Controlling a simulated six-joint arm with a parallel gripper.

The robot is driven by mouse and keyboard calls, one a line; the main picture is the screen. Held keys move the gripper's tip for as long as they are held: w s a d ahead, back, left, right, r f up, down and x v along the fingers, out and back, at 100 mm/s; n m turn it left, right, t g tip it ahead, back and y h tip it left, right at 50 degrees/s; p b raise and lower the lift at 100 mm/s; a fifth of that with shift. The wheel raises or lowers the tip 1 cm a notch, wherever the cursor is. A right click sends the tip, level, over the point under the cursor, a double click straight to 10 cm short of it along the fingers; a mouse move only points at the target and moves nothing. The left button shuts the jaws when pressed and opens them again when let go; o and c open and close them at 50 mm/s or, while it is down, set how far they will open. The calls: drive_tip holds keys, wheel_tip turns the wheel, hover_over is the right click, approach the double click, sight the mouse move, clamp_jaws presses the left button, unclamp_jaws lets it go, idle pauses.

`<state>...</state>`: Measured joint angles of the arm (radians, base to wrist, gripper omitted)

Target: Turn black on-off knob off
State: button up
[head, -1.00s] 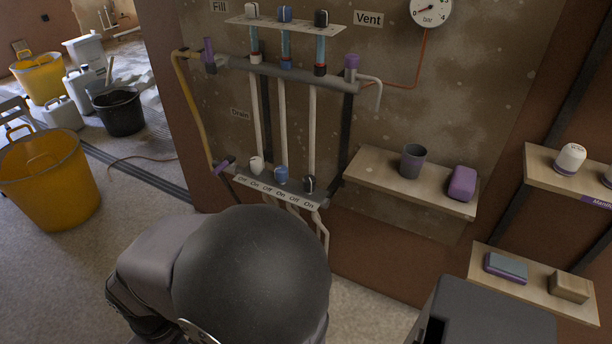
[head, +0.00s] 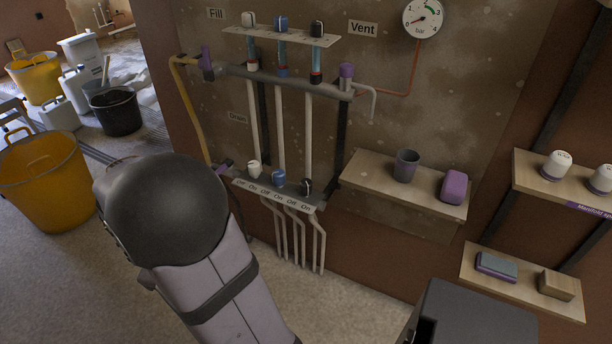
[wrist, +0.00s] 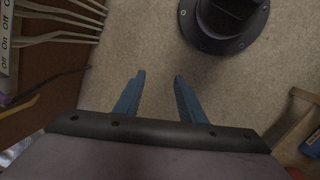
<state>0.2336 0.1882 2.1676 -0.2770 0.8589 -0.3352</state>
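The black on-off knob (head: 306,187) is at the right end of the lower row on the wall manifold, beside a blue knob (head: 279,178) and a white knob (head: 255,169). A strip (head: 272,194) with repeated Off and On labels runs below them. The knob's exact pointing is too small to tell. My gripper (wrist: 159,76) shows in the wrist view with two blue fingers apart and nothing between them. It points down toward the floor, away from the knob. The label strip (wrist: 6,42) shows at that view's left edge. The gripper is hidden in the head view.
Upper white, blue and black (head: 318,28) caps sit above the pipes. A shelf (head: 375,192) right of the manifold holds a grey cup (head: 406,165) and a purple block (head: 454,187). White pipes (head: 298,240) hang below the strip. A yellow bucket (head: 45,185) stands left.

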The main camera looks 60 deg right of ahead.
drive_tip(key=w+d+r+n+g+h+p, duration=0.1)
drive_tip(key=d+r+p, duration=0.1)
drive_tip(key=d, duration=0.7)
drive_tip(key=w+d+r+n+g+h+p, duration=0.1)
drive_tip(key=d+r+n+p, duration=0.1)
drive_tip(key=d, duration=0.7)
drive_tip(key=n+g+h+p, duration=0.2)
drive_tip(key=n+g+p, duration=0.1)
approach(304, 182)
drive_tip(key=x, duration=0.4)
drive_tip(key=shift+b+x, duration=0.3)
drive_tip(key=shift+x, duration=3.1)
drive_tip(key=shift+c, duration=0.6)
drive_tip(key=shift+m, duration=0.3)
drive_tip(key=c, duration=0.6)
